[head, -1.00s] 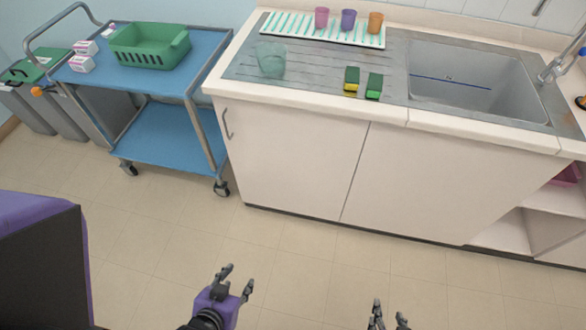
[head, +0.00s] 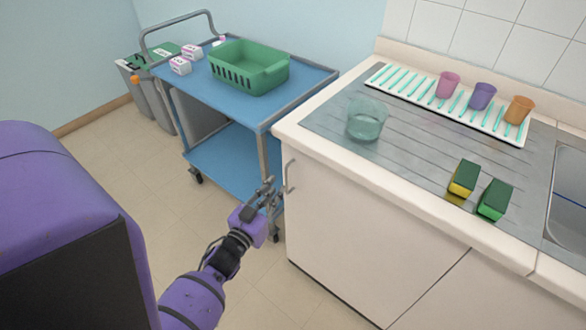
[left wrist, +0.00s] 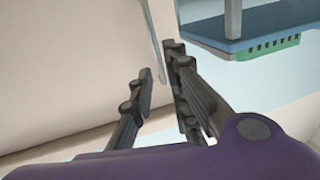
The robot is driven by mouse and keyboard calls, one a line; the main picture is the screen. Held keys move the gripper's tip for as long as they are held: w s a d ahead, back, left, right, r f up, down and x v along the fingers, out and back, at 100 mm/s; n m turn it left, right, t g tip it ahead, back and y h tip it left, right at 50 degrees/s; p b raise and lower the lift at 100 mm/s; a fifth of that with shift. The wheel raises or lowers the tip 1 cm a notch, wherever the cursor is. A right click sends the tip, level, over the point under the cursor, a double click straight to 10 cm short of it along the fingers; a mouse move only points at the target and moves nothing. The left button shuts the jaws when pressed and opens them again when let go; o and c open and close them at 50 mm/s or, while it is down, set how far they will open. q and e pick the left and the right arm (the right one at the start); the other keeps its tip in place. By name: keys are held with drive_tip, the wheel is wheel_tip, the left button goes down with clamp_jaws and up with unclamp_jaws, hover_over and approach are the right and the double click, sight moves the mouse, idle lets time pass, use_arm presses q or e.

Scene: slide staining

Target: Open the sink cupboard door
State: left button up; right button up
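The white cupboard door (head: 350,240) under the worktop is closed. Its grey bar handle (head: 289,176) is upright near the door's left edge. My left gripper (head: 266,190) is raised just left of the handle in the head view. In the left wrist view my left gripper (left wrist: 159,88) is open, its fingers spread apart. The handle (left wrist: 155,45) runs down toward the gap between the fingers there; I cannot tell if it touches them. The door also fills the left of that view (left wrist: 70,75). My right gripper is out of view.
A blue trolley (head: 223,157) with a green basket (head: 250,68) stands close to the cupboard's left side, near my left gripper. A glass beaker (head: 367,118), several cups and two sponges (head: 494,199) are on the worktop. Floor is clear in front of the trolley.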

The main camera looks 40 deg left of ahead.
sight(286, 175)
use_arm(q)
drive_tip(key=shift+w+r, duration=0.25)
drive_tip(key=shift+w, duration=0.25)
drive_tip(key=shift+w+r, duration=0.25)
drive_tip(key=shift+w, duration=0.25)
drive_tip(key=w, duration=0.4)
drive_tip(key=shift+a+f, duration=0.2)
drive_tip(key=shift+a, duration=0.05)
drive_tip(key=shift+w+a, duration=0.1)
drive_tip(key=shift+w, duration=0.35)
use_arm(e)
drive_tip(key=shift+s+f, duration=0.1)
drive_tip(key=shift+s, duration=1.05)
use_arm(q)
clamp_jaws()
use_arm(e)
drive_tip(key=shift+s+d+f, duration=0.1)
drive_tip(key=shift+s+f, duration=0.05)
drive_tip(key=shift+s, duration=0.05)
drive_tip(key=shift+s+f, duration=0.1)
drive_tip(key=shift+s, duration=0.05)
